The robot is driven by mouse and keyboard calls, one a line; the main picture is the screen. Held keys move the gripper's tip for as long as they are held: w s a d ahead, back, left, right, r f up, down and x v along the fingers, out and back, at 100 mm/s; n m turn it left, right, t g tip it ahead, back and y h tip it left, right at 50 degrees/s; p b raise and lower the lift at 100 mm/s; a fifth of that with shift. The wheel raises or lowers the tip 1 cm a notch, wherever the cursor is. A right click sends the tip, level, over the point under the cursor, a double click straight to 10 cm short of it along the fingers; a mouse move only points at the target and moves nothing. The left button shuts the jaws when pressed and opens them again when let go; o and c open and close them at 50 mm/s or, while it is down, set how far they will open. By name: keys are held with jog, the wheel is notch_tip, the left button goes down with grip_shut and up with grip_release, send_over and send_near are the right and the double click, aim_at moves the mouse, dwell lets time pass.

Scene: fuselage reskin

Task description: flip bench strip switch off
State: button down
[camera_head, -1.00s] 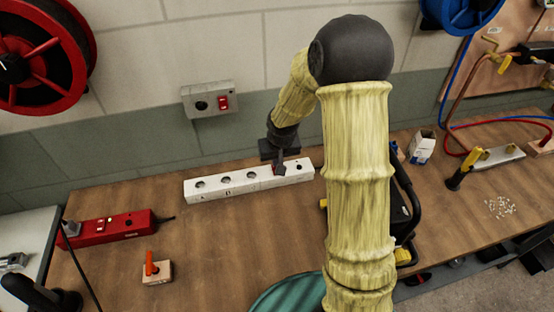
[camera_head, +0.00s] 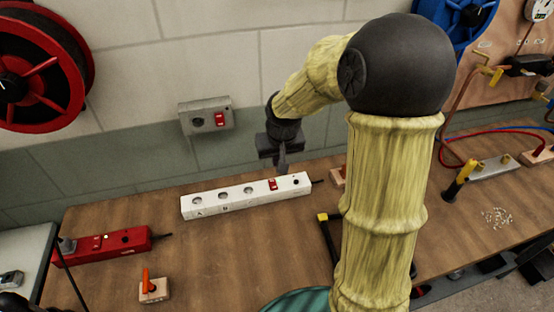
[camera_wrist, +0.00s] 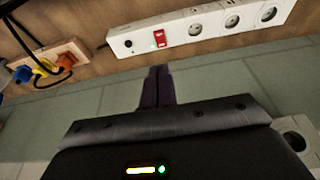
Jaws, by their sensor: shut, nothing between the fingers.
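The white bench strip (camera_head: 222,201) lies on the wooden bench near the wall, with several round sockets and a red rocker switch (camera_head: 272,184) near its right end. In the wrist view the strip (camera_wrist: 205,29) shows upside down, with the red switch (camera_wrist: 160,37) in plain sight and a small green light spot beside it. Which way the rocker is tipped is hard to tell. My gripper (camera_head: 282,169) is shut and empty, above and just behind the strip's switch end. In the wrist view its fingertips (camera_wrist: 160,72) point toward the switch, apart from it.
A grey wall box (camera_head: 207,117) with another red switch is behind the strip. A red power strip (camera_head: 106,245) and a block with an orange lever (camera_head: 152,288) stand at left. My arm hides part of the bench at right. The bench in front of the strip is clear.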

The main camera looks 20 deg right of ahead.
jog(key=s+f, duration=0.1)
jog(key=s, duration=1.5)
jog(key=shift+f+g, duration=0.4)
